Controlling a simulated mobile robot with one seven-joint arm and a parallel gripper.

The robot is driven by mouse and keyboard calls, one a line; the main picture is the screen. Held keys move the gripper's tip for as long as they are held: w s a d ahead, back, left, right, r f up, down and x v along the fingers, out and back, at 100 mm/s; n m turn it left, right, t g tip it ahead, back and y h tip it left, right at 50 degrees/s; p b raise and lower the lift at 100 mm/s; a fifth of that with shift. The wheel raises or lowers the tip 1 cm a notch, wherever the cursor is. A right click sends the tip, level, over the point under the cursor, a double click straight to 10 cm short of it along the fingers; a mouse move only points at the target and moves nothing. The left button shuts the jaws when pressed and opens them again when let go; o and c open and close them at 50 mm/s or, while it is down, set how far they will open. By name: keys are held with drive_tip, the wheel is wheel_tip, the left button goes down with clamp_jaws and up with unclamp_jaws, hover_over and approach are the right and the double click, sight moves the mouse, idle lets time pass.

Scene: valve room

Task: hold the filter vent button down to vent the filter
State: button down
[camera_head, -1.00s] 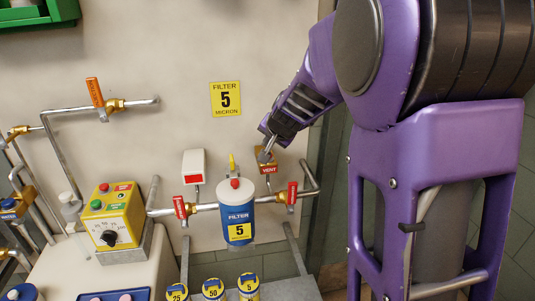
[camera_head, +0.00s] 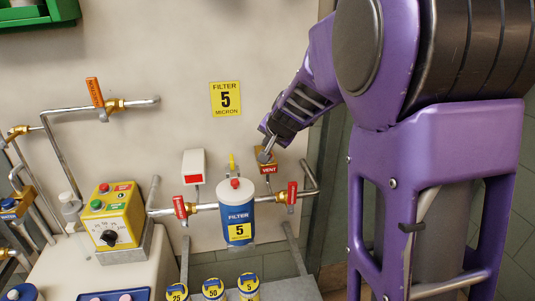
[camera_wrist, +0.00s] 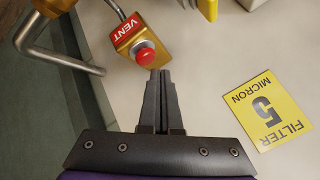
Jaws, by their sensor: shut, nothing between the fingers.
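The vent unit is a brass block with a red VENT label (camera_head: 268,169), on the wall right of the filter. In the wrist view its red vent button (camera_wrist: 145,56) stands out from the brass block (camera_wrist: 127,36). My gripper (camera_wrist: 160,72) is shut and empty, its fingertips at the near edge of the button. Whether they touch it I cannot tell. In the head view my gripper (camera_head: 267,152) is at the vent block and hides the button. The blue and white filter housing (camera_head: 238,212) with a red cap stands left of it.
Red-handled valves (camera_head: 180,207) (camera_head: 292,193) flank the filter on a metal pipe. A white box with a red face (camera_head: 194,167) hangs left of the vent. A yellow control box (camera_head: 113,216) stands left. The wall around the yellow filter sign (camera_head: 226,99) is clear.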

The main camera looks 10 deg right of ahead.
drive_tip(key=shift+f+b, duration=0.4)
drive_tip(key=shift+b, duration=0.05)
drive_tip(key=shift+f+b, duration=0.55)
drive_tip(key=shift+f, duration=0.05)
idle(1.4)
drive_tip(key=shift+r, duration=0.1)
idle(1.0)
drive_tip(key=shift+r+p, duration=0.9)
wheel_tip(320, 180, up, 5)
drive_tip(key=p, duration=0.4)
drive_tip(key=shift+r+p, duration=0.1)
drive_tip(key=shift+p, duration=0.25)
